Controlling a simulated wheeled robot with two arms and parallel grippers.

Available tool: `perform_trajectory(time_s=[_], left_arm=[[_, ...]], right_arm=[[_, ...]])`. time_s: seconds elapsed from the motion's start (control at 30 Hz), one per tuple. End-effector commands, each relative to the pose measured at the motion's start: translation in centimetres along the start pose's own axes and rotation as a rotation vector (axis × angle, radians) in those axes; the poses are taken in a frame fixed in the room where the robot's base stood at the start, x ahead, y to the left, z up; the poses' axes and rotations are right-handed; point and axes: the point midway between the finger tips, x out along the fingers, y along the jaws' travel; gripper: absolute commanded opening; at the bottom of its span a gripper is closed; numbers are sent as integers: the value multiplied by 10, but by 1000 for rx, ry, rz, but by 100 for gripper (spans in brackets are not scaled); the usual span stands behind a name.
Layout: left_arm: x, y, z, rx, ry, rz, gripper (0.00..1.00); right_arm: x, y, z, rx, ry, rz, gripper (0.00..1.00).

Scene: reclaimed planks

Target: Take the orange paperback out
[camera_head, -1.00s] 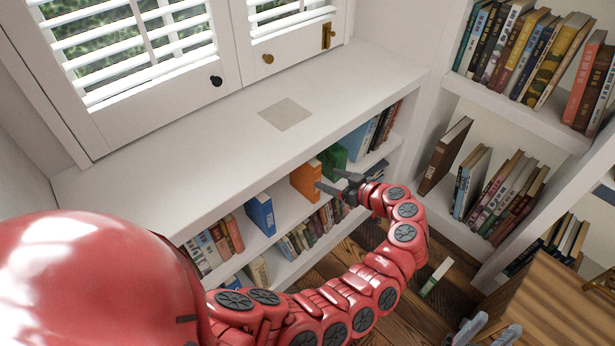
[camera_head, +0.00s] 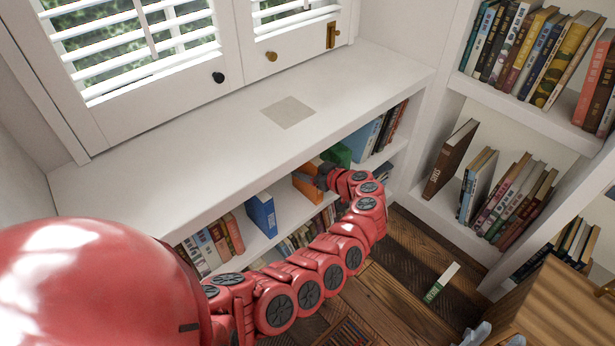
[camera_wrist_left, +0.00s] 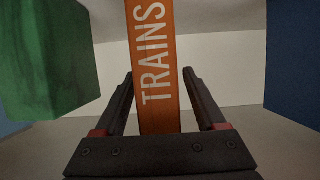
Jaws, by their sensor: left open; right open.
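The orange paperback (camera_head: 306,186) stands upright on the upper shelf of the low white bookcase, partly hidden by my left gripper. In the left wrist view its orange spine (camera_wrist_left: 158,65), lettered TRAINS, fills the middle. My left gripper (camera_head: 322,180) is at the book's front, and in the left wrist view its open fingers (camera_wrist_left: 158,76) lie one on each side of the spine. Whether they touch the covers I cannot tell. My right gripper (camera_head: 492,338) shows only in part at the bottom right of the head view, open and away from the shelf.
A green book (camera_head: 338,155) stands to the right of the orange one and a blue book (camera_head: 262,213) to the left, with gaps between. The white bookcase top (camera_head: 210,165) overhangs the shelf. A wooden piece of furniture (camera_head: 565,310) stands at lower right. A book (camera_head: 440,282) lies on the floor.

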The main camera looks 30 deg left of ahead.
Motion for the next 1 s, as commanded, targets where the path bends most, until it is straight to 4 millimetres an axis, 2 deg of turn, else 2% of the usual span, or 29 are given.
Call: perform_trajectory(time_s=[0.17,0.57,1.0], left_arm=[[0,0,0,0,-1,0,72],[0,0,0,1,-1,1,0],[-1,0,0,1,0,1,0]], right_arm=[[0,0,0,0,0,0,46],[0,0,0,0,0,0,46],[0,0,0,0,0,0,46]])
